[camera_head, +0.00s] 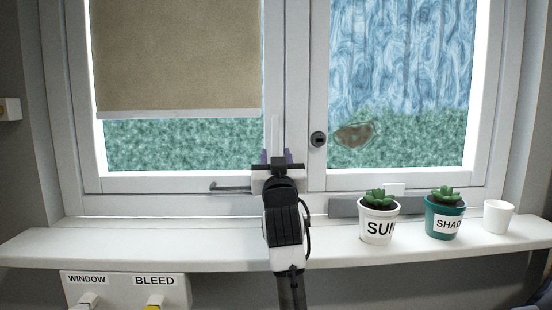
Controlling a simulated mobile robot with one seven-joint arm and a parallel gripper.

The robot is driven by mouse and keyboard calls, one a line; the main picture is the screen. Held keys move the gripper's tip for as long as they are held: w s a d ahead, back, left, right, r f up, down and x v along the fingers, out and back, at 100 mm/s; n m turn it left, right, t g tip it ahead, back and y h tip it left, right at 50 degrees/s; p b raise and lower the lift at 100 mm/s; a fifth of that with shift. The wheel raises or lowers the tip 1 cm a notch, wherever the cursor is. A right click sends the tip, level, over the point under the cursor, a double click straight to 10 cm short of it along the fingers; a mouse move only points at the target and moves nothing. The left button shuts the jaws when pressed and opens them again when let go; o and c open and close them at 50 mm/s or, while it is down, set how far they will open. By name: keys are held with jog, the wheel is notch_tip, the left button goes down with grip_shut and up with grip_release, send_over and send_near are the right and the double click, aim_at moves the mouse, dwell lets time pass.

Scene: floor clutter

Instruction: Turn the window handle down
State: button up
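A two-pane window with white frames fills the view. A pale, thin upright bar (275,133) stands against the frame between the panes and looks like the window handle, pointing up. My gripper (275,157) is in front of the lower end of this bar, with a purplish finger on either side of it. The gripper body and my arm hide the bar's foot, and I cannot tell whether the fingers touch it. A dark round knob (318,139) sits on the right frame. A grey lever (230,188) lies level on the left window's bottom rail.
A white sill (150,245) runs below the window. On its right stand a SUN pot (378,227), a teal SHADE-like labelled pot (443,220) and a white cup (498,217). A beige blind (180,55) covers the upper left pane. Below are WINDOW and BLEED switches (125,290).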

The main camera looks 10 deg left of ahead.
jog(key=b+v, duration=0.2)
jog(key=v, duration=0.4)
jog(key=shift+s+f, duration=0.2)
jog(key=shift+s, duration=0.1)
jog(key=shift+d, duration=0.1)
